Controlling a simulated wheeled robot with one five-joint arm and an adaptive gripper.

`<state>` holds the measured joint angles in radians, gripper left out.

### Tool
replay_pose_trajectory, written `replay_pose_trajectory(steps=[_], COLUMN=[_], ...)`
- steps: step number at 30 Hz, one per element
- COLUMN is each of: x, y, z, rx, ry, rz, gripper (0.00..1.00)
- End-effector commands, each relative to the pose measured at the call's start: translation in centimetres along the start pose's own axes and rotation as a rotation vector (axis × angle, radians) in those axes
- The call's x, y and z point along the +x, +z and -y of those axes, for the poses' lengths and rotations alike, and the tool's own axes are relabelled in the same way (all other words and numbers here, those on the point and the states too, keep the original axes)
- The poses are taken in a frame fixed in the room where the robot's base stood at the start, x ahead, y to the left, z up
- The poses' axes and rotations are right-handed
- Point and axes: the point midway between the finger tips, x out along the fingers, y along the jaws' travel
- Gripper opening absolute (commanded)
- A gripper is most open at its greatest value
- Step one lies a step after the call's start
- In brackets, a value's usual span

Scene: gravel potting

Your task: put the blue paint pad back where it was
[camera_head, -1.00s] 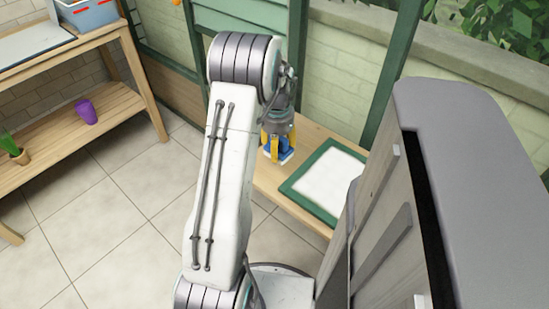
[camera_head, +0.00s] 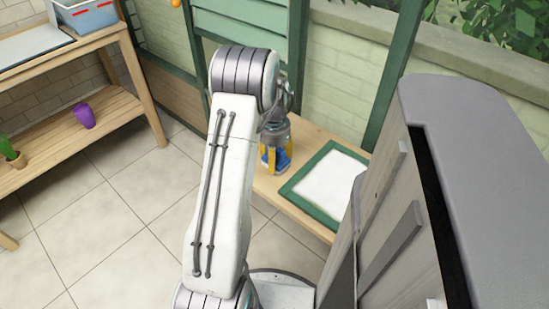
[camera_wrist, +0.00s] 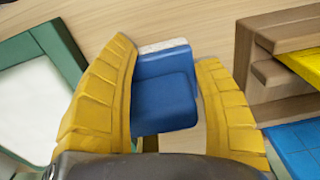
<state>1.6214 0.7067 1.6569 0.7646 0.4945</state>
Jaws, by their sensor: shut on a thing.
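The blue paint pad (camera_wrist: 163,95) is a blue block with a whitish strip along its far edge in the wrist view. My gripper (camera_wrist: 167,100) has yellow fingers on both sides of the pad and is shut on it. In the head view my gripper (camera_head: 275,158) is over the left part of the low wooden bench, with the blue pad (camera_head: 277,163) partly hidden between its fingers. I cannot tell whether the pad touches the bench.
A green-framed white panel (camera_head: 297,184) lies on the bench (camera_head: 268,184), right of my gripper. In the wrist view, a wooden holder (camera_wrist: 283,77) with yellow and blue pieces (camera_wrist: 300,143) stands close on the right. Wooden shelves with a purple pot (camera_head: 85,116) stand at left.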

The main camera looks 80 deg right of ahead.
Motion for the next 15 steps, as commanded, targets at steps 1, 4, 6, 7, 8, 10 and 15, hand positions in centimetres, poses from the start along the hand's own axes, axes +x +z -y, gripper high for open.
replay_pose_trajectory(steps=[1,4,6,7,8,10,15], x=[0.12,0.35,0.27,0.27,0.27,0.26,0.26], y=[-0.01,0.00,0.00,0.00,0.00,0.00,0.00], z=[0.00,0.00,0.00,0.00,0.00,0.00,0.00], rx=[0.000,0.000,0.000,0.000,0.000,0.000,0.000], ry=[0.000,0.000,0.000,0.000,0.000,0.000,0.000], rz=[0.000,0.000,0.000,0.000,0.000,0.000,0.000], gripper=[0.28,0.63,0.70,0.72,0.75,0.81,0.86])
